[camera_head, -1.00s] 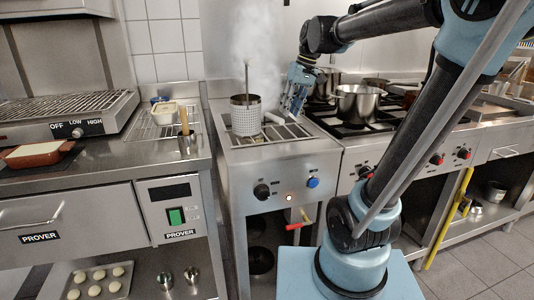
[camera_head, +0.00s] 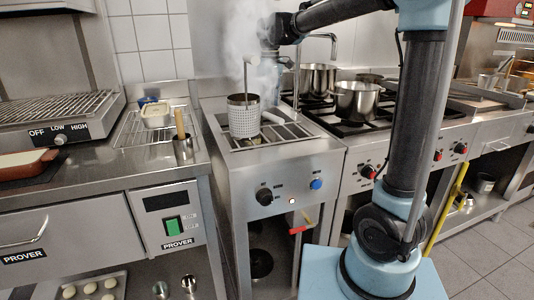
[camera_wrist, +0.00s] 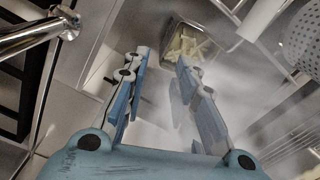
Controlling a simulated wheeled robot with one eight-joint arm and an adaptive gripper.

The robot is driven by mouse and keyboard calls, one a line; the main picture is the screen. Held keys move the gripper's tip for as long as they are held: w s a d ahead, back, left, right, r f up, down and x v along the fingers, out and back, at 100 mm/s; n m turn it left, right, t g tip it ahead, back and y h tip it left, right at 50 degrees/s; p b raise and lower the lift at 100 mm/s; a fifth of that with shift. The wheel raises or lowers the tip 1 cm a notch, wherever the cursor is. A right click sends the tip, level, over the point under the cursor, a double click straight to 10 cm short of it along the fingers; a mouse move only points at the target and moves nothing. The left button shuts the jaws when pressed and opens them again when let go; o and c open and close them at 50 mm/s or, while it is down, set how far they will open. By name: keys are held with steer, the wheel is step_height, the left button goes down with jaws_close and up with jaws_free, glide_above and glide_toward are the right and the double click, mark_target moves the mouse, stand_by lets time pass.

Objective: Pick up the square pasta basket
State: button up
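In the wrist view a square metal basket (camera_wrist: 190,45) with pale pasta inside shows through steam, just beyond my fingertips and slightly right. A white grip (camera_wrist: 262,18) lies to its right, with thin wire near the basket's rim. In the head view a white grip (camera_head: 272,118) lies over the boiler top; the square basket itself cannot be made out there. My gripper (camera_wrist: 161,62) is open and empty, its two blue fingers apart. In the head view my gripper (camera_head: 278,62) is partly veiled by steam, above the back of the boiler.
A round perforated basket (camera_head: 243,118) with an upright hooked rod stands on the boiler (camera_head: 265,155). A container (camera_head: 156,114) and a cup (camera_head: 183,147) stand to the left.

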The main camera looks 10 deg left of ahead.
step_height(320, 180, down, 17)
steer(key=shift+s+a+f, duration=0.15)
steer(key=shift+a+f, duration=0.05)
steer(key=shift+a, duration=0.15)
stand_by(0.5)
jaws_close()
